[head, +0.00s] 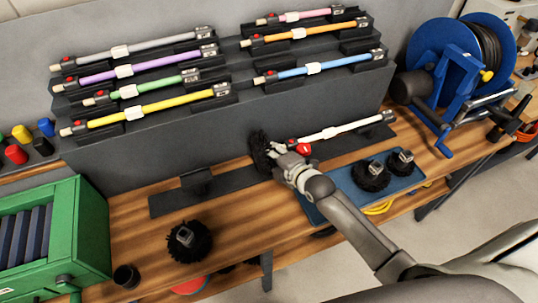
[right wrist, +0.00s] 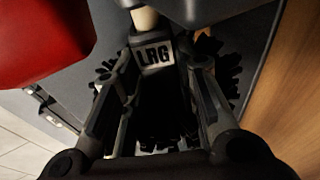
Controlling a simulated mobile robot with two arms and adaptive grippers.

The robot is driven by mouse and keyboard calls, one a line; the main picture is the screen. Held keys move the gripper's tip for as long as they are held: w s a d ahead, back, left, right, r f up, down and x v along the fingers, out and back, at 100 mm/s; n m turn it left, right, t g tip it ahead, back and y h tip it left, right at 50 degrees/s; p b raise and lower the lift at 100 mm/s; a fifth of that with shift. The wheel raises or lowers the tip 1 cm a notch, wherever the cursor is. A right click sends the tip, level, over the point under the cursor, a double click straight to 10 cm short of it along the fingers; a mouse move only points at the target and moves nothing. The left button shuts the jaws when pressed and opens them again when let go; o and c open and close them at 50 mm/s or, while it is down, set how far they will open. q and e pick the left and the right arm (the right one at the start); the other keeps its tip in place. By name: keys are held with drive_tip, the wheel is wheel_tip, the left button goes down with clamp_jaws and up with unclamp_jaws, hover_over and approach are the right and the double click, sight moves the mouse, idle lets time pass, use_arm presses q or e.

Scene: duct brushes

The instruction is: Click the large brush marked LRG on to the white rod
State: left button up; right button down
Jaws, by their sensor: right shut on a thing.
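The white rod (head: 345,129) lies near level on a low dark holder in front of the grey rack, with a red button at its left end. My right gripper (head: 276,161) is at that end, shut on the large brush (head: 259,150), whose dark bristles stick out to the left of the fingers. In the right wrist view the LRG label (right wrist: 154,55) shows on the brush's block between the fingers (right wrist: 156,95). The rod's cream tip (right wrist: 144,19) meets or enters the top of this block; I cannot tell whether it is locked. My left gripper is not in view.
Two dark brushes (head: 372,176) (head: 401,162) sit on a blue tray (head: 329,202). Another brush (head: 189,241) stands on the wooden bench. Several coloured rods lie on the grey rack (head: 215,135) behind. A blue reel (head: 437,80) stands right, a green box (head: 88,225) left.

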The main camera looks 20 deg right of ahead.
drive_tip(key=shift+d, duration=0.8)
drive_tip(key=c, duration=1.1)
unclamp_jaws()
drive_tip(key=shift+o, duration=0.2)
drive_tip(key=v, duration=1.2)
